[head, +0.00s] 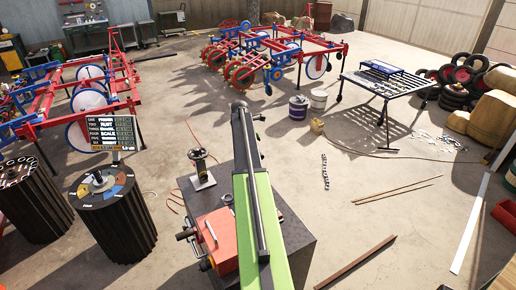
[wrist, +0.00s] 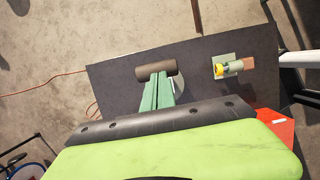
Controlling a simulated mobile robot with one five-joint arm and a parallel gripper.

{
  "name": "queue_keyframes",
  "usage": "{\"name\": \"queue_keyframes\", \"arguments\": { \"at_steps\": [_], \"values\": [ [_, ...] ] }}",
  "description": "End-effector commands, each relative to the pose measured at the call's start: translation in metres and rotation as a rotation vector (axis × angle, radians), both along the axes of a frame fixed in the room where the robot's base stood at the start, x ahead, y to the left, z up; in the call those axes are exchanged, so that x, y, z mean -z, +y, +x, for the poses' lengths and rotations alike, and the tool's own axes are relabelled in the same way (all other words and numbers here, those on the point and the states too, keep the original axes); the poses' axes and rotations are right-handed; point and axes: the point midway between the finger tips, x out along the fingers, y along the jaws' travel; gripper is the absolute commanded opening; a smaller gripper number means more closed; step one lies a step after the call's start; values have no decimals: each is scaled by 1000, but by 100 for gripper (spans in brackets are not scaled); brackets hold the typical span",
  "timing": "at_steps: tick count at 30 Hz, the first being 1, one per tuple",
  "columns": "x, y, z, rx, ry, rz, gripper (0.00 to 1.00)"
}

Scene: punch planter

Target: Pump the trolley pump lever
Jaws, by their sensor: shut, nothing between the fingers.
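The trolley's dark top (head: 290,225) lies below my green and black arm in the head view; its bare surface (wrist: 112,85) also fills the middle of the wrist view. My gripper (wrist: 157,80) points down over this top in the wrist view, its two green fingers together. A dark cylinder (wrist: 148,72) lies across the fingertips; I cannot tell whether it is the pump lever's grip or whether they touch. A red block (head: 223,250) with dark knobs at its left sits at the trolley's near left; part of it shows in the wrist view (wrist: 276,126). My arm hides much of the trolley.
A small upright device (head: 200,167) on a pale plate stands at the trolley's far left. Two dark ribbed drums (head: 120,225) (head: 35,205) stand left of the trolley. Red and blue machines (head: 270,55) stand behind. Long bars (head: 357,262) lie on the floor to the right.

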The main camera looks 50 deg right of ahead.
Motion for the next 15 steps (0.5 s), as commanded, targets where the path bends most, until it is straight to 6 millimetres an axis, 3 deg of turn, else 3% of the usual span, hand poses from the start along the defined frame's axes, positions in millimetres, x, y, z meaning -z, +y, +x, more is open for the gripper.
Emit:
{"name": "queue_keyframes", "arguments": {
  "at_steps": [8,13,15],
  "values": [
    [-9,10,2,-2,1,0,0],
    [-31,37,8,-5,0,0,0],
    [-50,35,9,-2,1,0,0]
  ]
}}
